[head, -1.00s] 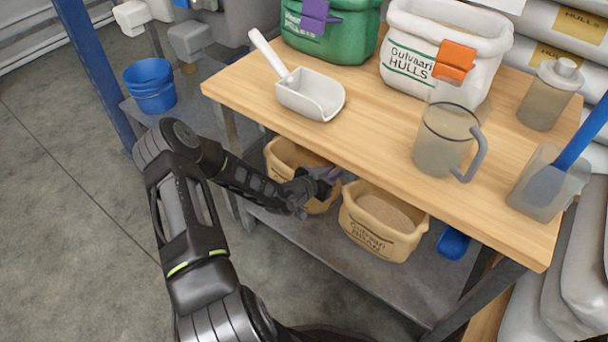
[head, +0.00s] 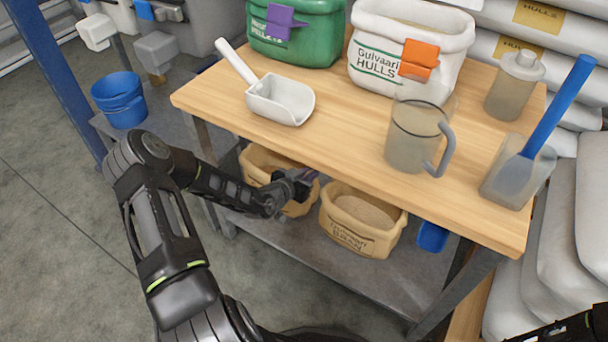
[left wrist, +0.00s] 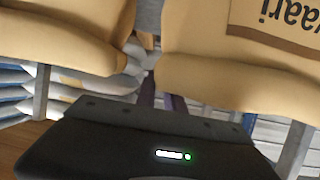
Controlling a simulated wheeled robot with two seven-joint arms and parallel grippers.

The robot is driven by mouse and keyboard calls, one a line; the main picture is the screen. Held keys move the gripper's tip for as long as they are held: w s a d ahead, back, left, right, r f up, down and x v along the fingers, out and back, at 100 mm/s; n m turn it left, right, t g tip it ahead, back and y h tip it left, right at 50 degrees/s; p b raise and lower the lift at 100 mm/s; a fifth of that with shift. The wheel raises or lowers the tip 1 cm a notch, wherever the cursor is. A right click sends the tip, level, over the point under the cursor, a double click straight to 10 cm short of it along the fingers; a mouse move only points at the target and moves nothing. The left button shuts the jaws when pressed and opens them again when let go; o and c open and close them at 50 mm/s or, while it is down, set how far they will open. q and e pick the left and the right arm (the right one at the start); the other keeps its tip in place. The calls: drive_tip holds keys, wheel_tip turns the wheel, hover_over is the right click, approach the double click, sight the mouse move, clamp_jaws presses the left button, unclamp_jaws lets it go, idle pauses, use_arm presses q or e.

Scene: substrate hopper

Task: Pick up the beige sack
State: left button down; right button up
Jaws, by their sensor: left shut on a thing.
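Two open beige sacks stand side by side on the lower shelf. The left beige sack (head: 257,167) is partly hidden by my left arm and the tabletop. The right beige sack (head: 362,222) reads "Gulvaari BRAN" and holds tan material. My left gripper (head: 298,182) is at the right side of the left sack, by the gap between the two. It is shut, apparently on the left sack; the grip point is hidden. In the left wrist view, its dark fingers (left wrist: 163,101) reach into the gap between the beige bodies. My right gripper is not in view.
The wooden tabletop (head: 330,142) overhangs the sacks closely. On it stand a white scoop (head: 282,100), a clear jug (head: 413,140), a green tub (head: 295,35) and a white hulls sack (head: 410,45). A blue object (head: 432,237) lies right of the sacks. The grey shelf's front is clear.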

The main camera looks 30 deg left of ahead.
use_arm(q)
wheel_tip(320, 180, up, 10)
drive_tip(key=p, duration=0.4)
drive_tip(key=shift+w+f, duration=0.1)
drive_tip(key=shift+f, duration=0.15)
drive_tip(key=shift+f+b, duration=1.95)
drive_tip(key=shift+f, duration=2)
